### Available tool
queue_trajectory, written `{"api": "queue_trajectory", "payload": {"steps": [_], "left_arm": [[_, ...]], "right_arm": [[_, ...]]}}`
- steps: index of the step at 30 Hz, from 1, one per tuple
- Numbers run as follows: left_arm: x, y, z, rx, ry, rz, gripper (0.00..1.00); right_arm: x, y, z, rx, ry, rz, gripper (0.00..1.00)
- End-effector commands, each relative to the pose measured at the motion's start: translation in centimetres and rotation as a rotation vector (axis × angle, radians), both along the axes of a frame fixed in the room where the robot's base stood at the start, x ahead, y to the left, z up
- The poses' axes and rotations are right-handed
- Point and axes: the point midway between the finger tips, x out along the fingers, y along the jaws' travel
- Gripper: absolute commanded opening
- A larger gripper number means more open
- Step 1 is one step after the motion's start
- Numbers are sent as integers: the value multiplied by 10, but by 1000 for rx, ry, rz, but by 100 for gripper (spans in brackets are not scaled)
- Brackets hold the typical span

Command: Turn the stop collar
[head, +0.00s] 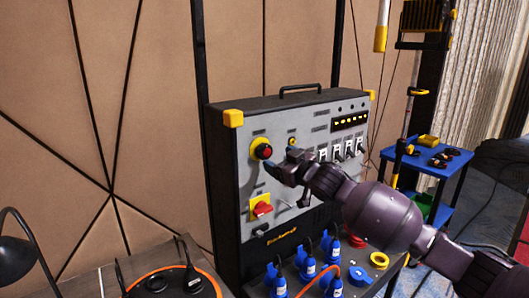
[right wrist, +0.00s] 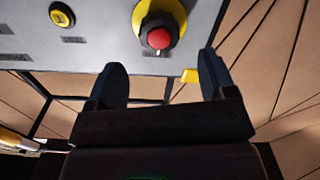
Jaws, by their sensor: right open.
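A red stop button (head: 265,152) with a yellow collar (head: 257,146) around it stands out from the upper left of a grey control panel (head: 290,180). In the right wrist view the red button (right wrist: 158,38) and its yellow collar (right wrist: 177,14) are at the top, slightly ahead of the fingertips. My right gripper (head: 281,161) is in front of the panel, just right of and below the button. In the right wrist view my right gripper (right wrist: 163,70) is open, with nothing between its fingers. My left gripper is not in view.
A red rotary switch (head: 262,208) on a yellow plate is lower on the panel. A small yellow button (head: 292,142) and several toggle switches are to the right. Blue plugs (head: 308,270) stand on the bench below. A blue cart (head: 425,157) is at the right.

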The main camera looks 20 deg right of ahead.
Motion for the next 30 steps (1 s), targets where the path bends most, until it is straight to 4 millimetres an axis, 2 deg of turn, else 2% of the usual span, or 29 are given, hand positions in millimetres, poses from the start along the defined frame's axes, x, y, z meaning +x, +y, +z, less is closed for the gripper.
{"api": "queue_trajectory", "payload": {"steps": [9,15,21,30], "left_arm": [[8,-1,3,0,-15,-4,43],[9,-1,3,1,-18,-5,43],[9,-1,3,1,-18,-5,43],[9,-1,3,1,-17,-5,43]], "right_arm": [[45,16,1,-1,-1,-1,77],[63,23,0,-1,0,0,77],[71,26,0,-1,0,-1,77],[72,26,0,-1,1,0,75]]}}
